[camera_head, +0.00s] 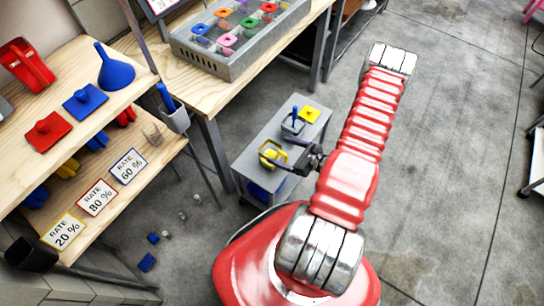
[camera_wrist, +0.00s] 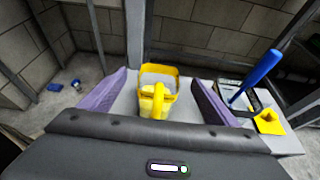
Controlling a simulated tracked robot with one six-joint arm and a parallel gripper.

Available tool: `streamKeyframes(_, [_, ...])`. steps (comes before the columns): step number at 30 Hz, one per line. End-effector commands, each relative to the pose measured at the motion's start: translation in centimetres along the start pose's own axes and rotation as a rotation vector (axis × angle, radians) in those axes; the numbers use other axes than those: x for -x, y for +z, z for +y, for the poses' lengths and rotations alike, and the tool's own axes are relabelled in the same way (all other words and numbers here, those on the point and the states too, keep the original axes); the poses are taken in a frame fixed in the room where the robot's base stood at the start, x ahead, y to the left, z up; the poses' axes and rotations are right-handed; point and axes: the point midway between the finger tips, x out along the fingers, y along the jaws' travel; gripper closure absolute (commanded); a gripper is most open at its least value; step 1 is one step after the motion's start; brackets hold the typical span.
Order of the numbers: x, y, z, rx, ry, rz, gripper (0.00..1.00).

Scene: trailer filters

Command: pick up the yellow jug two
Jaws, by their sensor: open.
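The yellow jug (camera_wrist: 153,98) stands on the top of a small grey cart, between the two spread fingers of my gripper (camera_wrist: 155,95) in the wrist view. Its open rim faces up and its handle points toward the gripper's palm. A gap shows on both sides of the jug, so the fingers look apart from it. In the head view my gripper (camera_head: 285,151) reaches over the cart from the right, and the jug (camera_head: 271,154) shows partly behind a dark finger. No second yellow jug can be made out clearly.
On the cart (camera_head: 245,165) stand a blue-handled tool (camera_wrist: 256,78) in a small container and a yellow square piece (camera_head: 309,114). Wooden shelves with rate signs (camera_head: 97,198) are at left. A grey crate (camera_head: 235,70) of coloured-lid jars sits on a bench behind. Open floor lies at right.

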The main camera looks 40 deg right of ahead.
Motion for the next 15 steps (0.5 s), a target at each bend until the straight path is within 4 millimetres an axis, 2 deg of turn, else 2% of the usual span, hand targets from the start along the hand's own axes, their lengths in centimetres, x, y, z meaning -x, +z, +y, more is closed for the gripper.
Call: streamKeyframes(15, [-4.8, 0.3, 0.0, 0.0, 0.002, -0.001, 0.17])
